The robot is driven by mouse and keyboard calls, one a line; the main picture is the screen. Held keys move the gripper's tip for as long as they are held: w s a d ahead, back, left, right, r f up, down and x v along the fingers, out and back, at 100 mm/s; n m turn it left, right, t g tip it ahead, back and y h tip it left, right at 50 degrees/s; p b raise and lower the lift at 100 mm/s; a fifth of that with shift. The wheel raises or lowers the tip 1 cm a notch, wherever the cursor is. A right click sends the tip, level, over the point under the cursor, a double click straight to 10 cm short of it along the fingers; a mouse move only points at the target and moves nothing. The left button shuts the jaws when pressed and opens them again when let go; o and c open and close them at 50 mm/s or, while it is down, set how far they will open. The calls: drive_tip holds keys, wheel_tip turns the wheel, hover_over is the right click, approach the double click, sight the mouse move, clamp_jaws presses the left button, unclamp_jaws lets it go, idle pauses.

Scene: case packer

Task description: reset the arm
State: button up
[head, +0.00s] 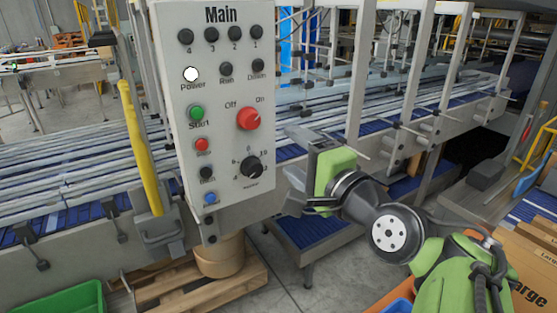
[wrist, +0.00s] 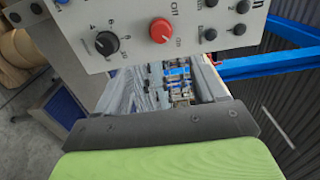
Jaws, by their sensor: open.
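My gripper (head: 297,172) is just right of the lower part of the grey "Main" control panel (head: 222,172) in the head view, with its jaws open and nothing seen between them. My green and black arm reaches in from the lower right, bent at the wrist. In the wrist view, the dark plate and green body of my gripper (wrist: 165,130) fill the bottom, below the panel (wrist: 130,35). The red Off/On knob (head: 248,118) points towards On. It also shows in the wrist view (wrist: 161,30). I cannot tell whether the gripper touches the panel.
A black selector knob (head: 251,167) sits low on the panel, near my gripper. The white power lamp (head: 191,74) looks lit. Cardboard boxes (head: 535,262) stand at the lower right, and a green bin (head: 62,300) at the lower left.

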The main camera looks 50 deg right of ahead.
drive_tip(key=shift+s, duration=0.2)
idle(0.4)
drive_tip(key=w+a+f+n+g+y, duration=0.4)
drive_tip(key=a+f+n+g+y, duration=0.2)
drive_tip(key=a+f+n, duration=0.8)
drive_tip(key=s+a+f+n+g+h, duration=0.1)
drive_tip(key=s+a+f+n+g, duration=0.4)
drive_tip(key=s+a+n, duration=0.2)
drive_tip(key=shift+s+a+f+g, duration=0.3)
drive_tip(key=shift+s+a+g, duration=0.1)
drive_tip(key=shift+s, duration=0.35)
drive_tip(key=shift+o, duration=0.3)
